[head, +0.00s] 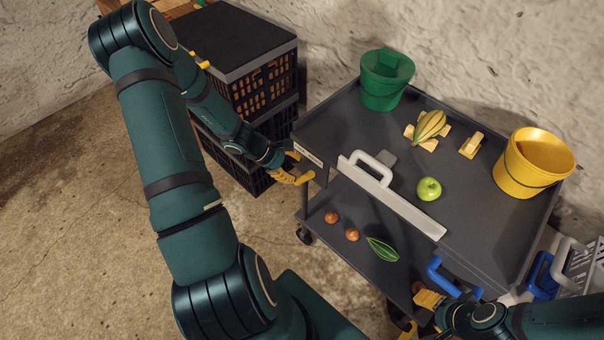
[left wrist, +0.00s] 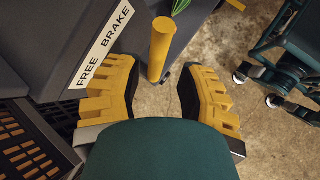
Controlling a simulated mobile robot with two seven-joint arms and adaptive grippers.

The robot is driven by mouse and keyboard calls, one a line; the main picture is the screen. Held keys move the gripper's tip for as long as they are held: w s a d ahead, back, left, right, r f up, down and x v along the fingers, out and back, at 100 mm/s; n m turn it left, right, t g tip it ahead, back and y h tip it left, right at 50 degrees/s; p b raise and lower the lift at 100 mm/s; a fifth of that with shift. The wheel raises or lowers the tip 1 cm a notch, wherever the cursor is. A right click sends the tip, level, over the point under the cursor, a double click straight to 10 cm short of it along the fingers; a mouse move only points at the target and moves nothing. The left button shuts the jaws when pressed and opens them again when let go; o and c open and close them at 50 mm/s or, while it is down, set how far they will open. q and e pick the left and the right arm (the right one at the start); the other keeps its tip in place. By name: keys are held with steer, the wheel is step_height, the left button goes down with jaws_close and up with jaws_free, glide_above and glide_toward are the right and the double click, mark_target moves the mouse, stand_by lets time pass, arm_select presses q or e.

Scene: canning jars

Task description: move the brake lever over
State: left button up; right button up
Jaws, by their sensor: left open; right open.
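The brake lever (left wrist: 162,48) is a yellow post on the cart's end face in the left wrist view, beside a white label (left wrist: 103,43) reading FREE and BRAKE. The lever stands nearer the BRAKE end. My left gripper (left wrist: 160,68) is open, with the lever's lower end between its yellow fingertips and a gap on each side. In the head view my left gripper (head: 298,168) is at the cart's left corner, just below the label (head: 308,155); I cannot clearly separate the lever from the fingers there. My right gripper (head: 418,314) is open near the cart's front right.
Black crates (head: 262,88) stand close behind my left arm. Open floor (head: 70,210) lies left.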

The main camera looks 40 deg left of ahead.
arm_select(q)
steer(key=v, duration=0.5)
steer(key=shift+s, duration=0.1)
stand_by(0.4)
steer(key=s+d+f+m+g, duration=0.2)
steer(key=s+d+f+m, duration=0.15)
steer(key=d+m, duration=0.45)
steer(key=s+d+f+m+g+y, duration=0.15)
steer(key=d+f+m, duration=0.35)
steer(key=d, duration=0.7)
steer(key=s+d+f+m+g, duration=0.35)
steer(key=d+f+m, duration=0.2)
steer(key=d, duration=0.45)
steer(key=w+d+r+m+t, duration=0.2)
steer(key=w+r, duration=0.3)
steer(key=r, duration=0.1)
steer(key=shift+t, duration=0.3)
